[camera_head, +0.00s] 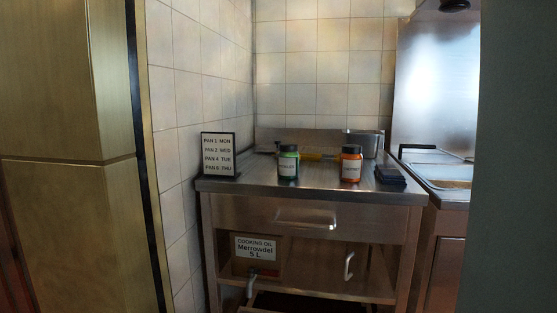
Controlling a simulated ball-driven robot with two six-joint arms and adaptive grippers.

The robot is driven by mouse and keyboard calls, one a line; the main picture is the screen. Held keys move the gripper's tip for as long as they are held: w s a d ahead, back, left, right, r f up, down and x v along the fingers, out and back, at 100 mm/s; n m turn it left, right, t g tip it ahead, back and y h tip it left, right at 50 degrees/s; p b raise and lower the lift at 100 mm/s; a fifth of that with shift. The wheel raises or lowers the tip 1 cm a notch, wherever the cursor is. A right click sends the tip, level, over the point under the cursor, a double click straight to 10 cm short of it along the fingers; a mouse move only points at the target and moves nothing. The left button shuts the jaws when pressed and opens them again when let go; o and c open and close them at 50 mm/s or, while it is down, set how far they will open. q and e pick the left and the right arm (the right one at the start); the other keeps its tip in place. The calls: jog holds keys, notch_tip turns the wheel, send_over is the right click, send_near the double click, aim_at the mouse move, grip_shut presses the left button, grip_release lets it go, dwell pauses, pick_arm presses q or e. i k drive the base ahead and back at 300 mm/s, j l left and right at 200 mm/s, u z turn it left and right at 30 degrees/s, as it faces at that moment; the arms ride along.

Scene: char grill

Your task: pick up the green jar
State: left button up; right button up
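The green jar (288,163) stands upright on the steel counter (245,186), left of the middle of its top. It has a dark lid and a white label. An orange jar (351,164) with a dark lid and a white label stands to its right, apart from it. Neither of my grippers is in the head view.
A black sign (219,155) listing pans and days stands at the counter's left. A dark folded cloth (390,175) lies at the right. A yellow-handled tool (322,156) and a steel container (364,143) are behind the jars. The counter front before the jars is clear.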

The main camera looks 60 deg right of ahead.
aim_at(288, 155)
jog(key=z, duration=1.9)
jog(key=l+u, duration=0.25)
jog(key=l, duration=2)
jog(key=k, duration=0.05)
